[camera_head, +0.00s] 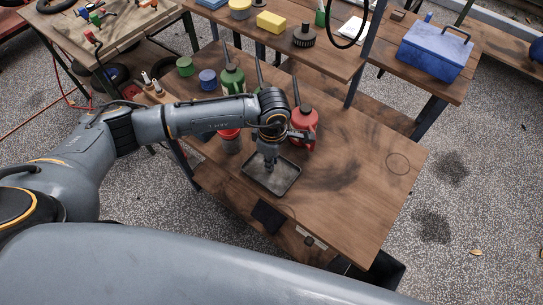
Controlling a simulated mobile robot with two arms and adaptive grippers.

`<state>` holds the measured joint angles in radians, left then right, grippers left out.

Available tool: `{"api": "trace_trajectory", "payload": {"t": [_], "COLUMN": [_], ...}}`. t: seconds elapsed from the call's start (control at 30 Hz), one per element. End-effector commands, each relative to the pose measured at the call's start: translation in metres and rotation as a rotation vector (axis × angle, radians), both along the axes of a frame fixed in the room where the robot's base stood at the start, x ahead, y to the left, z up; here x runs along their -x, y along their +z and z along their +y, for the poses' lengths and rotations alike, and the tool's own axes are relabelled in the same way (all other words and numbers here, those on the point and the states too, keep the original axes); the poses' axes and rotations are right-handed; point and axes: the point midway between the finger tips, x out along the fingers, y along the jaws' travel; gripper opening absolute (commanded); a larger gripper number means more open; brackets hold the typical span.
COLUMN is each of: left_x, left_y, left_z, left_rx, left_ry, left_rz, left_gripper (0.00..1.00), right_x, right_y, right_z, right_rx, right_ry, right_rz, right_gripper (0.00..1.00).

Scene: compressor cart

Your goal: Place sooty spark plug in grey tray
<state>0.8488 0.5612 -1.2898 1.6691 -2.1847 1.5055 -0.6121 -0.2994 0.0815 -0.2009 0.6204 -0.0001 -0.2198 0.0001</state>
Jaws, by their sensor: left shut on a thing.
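The grey tray (288,185) is a shallow dark rectangle on the wooden workbench, near its front edge. My left gripper (269,168) points down over the tray, with its tip inside the tray's outline. It is shut on a small dark thing, which appears to be the sooty spark plug. The plug is mostly hidden by the fingers, and I cannot tell whether it touches the tray floor. My right gripper is not in view.
A red oil can (303,122) stands just behind the tray, with a green can (232,80) further back. A red-topped jar (229,140) is left of the tray. The bench (350,190) to the right is clear. A blue toolbox (435,48) stands at the back right.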

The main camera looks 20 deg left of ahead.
Motion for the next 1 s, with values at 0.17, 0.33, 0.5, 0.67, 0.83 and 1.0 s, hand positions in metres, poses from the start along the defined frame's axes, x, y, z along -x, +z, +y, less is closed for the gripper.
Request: {"api": "trace_trajectory", "payload": {"t": [0.17, 0.33, 0.5, 0.67, 0.83, 1.0], "left_x": [0.000, 0.000, 0.000, 0.000, 0.000, -0.001], "left_y": [-0.001, -0.005, -0.004, -0.003, 0.000, 0.019], "left_z": [0.000, 0.000, 0.000, 0.000, 0.000, 0.000], "left_rx": [0.000, 0.000, 0.000, 0.000, 0.000, 0.000], "left_ry": [-0.001, -0.001, 0.000, 0.000, 0.000, -0.002], "left_rz": [-0.001, -0.001, 0.000, 0.000, 0.000, -0.005], "left_gripper": [0.00, 0.00, 0.35, 0.35, 0.35, 0.35], "right_x": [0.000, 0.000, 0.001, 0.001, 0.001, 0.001], "right_y": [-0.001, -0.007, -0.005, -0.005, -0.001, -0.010], "right_z": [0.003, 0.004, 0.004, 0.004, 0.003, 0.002], "right_rx": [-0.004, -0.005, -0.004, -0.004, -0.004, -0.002], "right_ry": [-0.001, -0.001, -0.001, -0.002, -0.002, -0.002], "right_rz": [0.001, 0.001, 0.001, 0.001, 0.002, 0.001], "right_gripper": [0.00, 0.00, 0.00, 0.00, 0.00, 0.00]}}
